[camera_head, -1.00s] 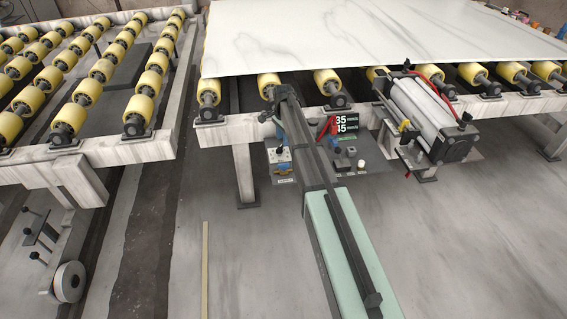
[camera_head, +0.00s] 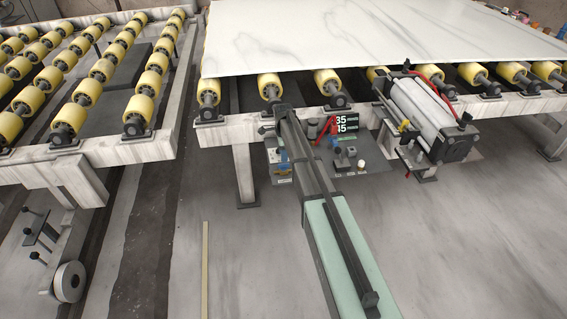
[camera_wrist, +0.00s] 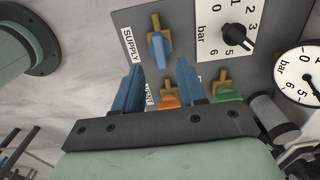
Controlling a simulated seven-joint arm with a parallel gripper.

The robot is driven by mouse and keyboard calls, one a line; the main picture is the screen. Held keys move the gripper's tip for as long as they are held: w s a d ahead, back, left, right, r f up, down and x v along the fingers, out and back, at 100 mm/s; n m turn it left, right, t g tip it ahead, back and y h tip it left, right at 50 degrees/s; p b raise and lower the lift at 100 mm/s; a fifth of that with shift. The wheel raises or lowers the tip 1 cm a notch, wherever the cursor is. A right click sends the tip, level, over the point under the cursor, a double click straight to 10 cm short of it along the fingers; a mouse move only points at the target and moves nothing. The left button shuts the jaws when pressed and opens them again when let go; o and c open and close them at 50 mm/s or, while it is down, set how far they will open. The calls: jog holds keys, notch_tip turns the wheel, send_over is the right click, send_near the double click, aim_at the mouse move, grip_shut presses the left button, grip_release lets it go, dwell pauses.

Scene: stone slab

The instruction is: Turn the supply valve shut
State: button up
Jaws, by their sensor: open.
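The supply valve has a blue handle (camera_wrist: 159,48) on a brass body, beside a SUPPLY label on a grey panel in the wrist view. The handle runs nearly up and down in the picture, roughly in line with the brass. My gripper (camera_wrist: 158,67) is open, with its two blue fingers apart. The handle shows just beyond the gap between the fingertips, and nothing is held. Whether a finger touches the handle I cannot tell. In the head view my arm hides much of the valve area.
An orange-handled valve (camera_wrist: 169,99) and a green-handled valve (camera_wrist: 226,93) sit close to the fingers. A black knob (camera_wrist: 238,37) on a bar scale and a pressure gauge (camera_wrist: 298,76) are at right. A roller table with a white slab (camera_head: 370,35) stands above the panel.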

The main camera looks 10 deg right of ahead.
aim_at(284, 164)
jog(key=shift+f, duration=2.9)
grip_shut()
